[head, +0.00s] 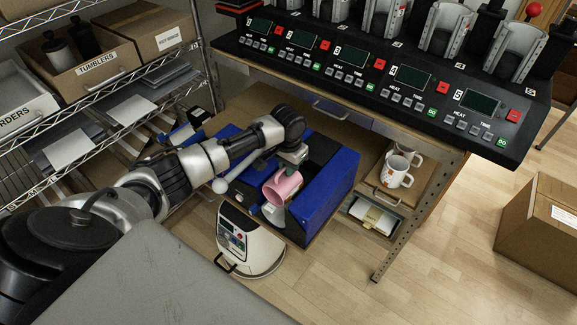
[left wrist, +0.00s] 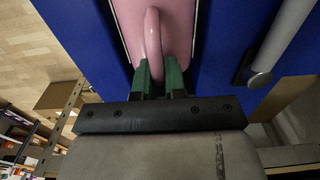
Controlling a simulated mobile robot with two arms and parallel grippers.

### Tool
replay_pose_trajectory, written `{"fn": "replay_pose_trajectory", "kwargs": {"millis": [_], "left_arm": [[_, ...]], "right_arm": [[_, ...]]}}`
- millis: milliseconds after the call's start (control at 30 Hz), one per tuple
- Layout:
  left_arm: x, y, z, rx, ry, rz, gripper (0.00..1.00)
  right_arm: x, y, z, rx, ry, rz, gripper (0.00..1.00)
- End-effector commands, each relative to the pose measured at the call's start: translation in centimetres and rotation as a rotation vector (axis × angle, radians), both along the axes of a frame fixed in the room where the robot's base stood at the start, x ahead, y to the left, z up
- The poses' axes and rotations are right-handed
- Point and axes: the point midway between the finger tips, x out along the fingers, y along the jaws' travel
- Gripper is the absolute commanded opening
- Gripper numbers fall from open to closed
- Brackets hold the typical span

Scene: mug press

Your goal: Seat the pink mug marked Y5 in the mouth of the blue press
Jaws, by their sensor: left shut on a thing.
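The pink mug (head: 282,188) lies tilted on its side at the blue press (head: 333,193), its open end facing the lower left in the head view. My left gripper (head: 286,171) reaches it from above and is shut on its handle. In the left wrist view the green fingertips (left wrist: 159,78) pinch the handle of the pink mug (left wrist: 128,20), with blue press walls (left wrist: 85,40) on both sides. I cannot tell whether the mug touches the press or sits in its mouth. The Y5 mark cannot be read. My right gripper is not in view.
The press has a pale lever with a ball end (head: 219,186). A black console (head: 380,75) with several stations overhangs behind. White mugs (head: 397,170) stand on a low shelf to the right. A white machine (head: 250,240) is on the floor in front. Wire shelves (head: 95,110) stand left.

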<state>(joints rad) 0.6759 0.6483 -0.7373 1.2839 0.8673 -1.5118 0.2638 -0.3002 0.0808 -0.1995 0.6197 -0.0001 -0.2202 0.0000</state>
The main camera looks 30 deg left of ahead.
Motion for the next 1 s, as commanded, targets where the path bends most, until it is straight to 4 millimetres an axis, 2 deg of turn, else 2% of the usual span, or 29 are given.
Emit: {"fn": "replay_pose_trajectory", "kwargs": {"millis": [33,733,1000], "left_arm": [[0.0,0.0,-0.6,0.0,-0.002,0.0,0.0],[0.1,0.1,-4.8,0.001,-0.003,0.0,0.0],[0.0,0.0,-6.5,-0.001,-0.002,0.001,0.0]], "right_arm": [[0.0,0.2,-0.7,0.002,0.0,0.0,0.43],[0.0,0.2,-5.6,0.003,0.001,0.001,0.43],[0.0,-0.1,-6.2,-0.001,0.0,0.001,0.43]]}}
